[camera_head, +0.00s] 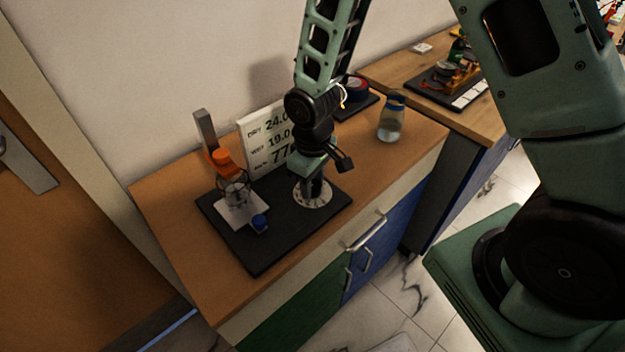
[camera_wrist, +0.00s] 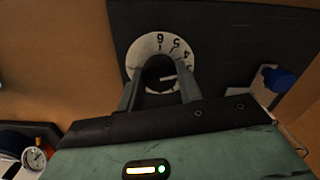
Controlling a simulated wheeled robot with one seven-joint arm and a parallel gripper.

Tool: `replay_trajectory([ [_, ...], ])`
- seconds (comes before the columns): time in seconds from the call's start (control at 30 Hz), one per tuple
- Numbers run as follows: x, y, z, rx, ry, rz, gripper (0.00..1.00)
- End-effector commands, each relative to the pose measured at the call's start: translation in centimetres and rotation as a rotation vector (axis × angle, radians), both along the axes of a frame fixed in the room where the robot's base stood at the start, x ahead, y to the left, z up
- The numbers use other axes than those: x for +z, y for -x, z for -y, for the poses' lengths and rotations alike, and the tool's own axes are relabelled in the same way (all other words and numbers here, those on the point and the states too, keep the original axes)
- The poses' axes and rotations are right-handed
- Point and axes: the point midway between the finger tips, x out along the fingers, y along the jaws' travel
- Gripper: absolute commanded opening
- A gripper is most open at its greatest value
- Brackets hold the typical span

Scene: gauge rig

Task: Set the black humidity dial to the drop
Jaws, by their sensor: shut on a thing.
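The humidity dial is a white numbered disc (camera_head: 312,200) on a black base board (camera_head: 265,248). In the wrist view the disc (camera_wrist: 148,44) shows several numerals along its far and right side, and a black knob (camera_wrist: 156,70) stands at its middle. A short white line shows on the knob's right side. My gripper (camera_head: 311,188) points down over the dial; in the wrist view its two fingers (camera_wrist: 158,88) are shut on the knob, one on each side. The near part of the disc is hidden by my gripper. I cannot make out a drop mark.
A white sign (camera_head: 262,140) reads DRY 24.0, WET 19.0 and a third value partly hidden by my arm. A stand with an orange part (camera_head: 222,157) and a small blue-capped item (camera_head: 259,222) are left on the board. A jar (camera_head: 391,120) stands to the right.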

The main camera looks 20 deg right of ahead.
Motion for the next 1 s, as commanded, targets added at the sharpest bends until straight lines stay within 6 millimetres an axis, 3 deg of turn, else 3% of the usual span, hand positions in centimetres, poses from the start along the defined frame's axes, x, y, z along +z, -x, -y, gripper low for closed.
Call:
replay_trajectory([
  [0.6, 0.13, -0.01, 0.02, 0.56, 0.0, 0.0, 0.13],
  [1.0, 0.1, -0.03, 0.02, 0.771, 0.001, 0.001, 0.13],
])
